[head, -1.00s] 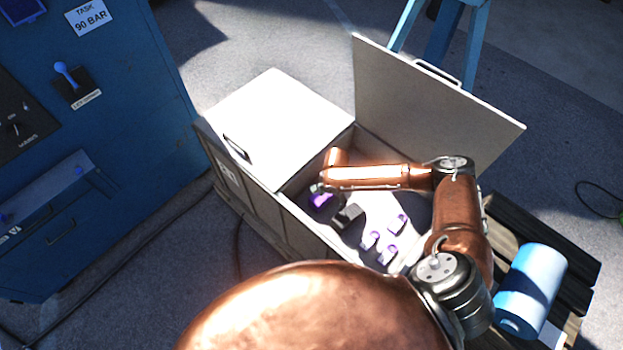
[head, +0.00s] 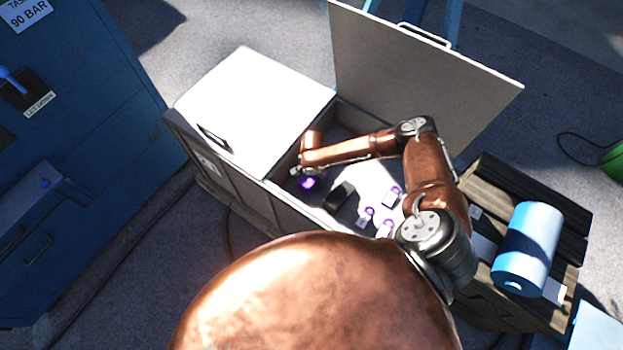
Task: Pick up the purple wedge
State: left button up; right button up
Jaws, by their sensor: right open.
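The purple wedge (head: 308,183) lies inside the open compartment of the pale chest (head: 285,205), near the left end of that compartment. My right gripper (head: 296,171) hangs at the end of the copper arm, just left of and above the wedge. It is small and dark here, open, and nothing shows between its fingers. I cannot tell whether it touches the wedge. The wedge is small and its exact shape is hard to make out. My left gripper is not in view.
A black block (head: 339,196) and padlock-like purple and white pieces (head: 391,197) lie right of the wedge. The raised lid (head: 420,80) stands behind; the closed lid (head: 250,110) is at left. A blue roll (head: 527,248) rests on dark wooden slats (head: 490,185).

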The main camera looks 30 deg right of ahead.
jog(key=shift+f, duration=0.1)
grip_shut()
dwell(0.8)
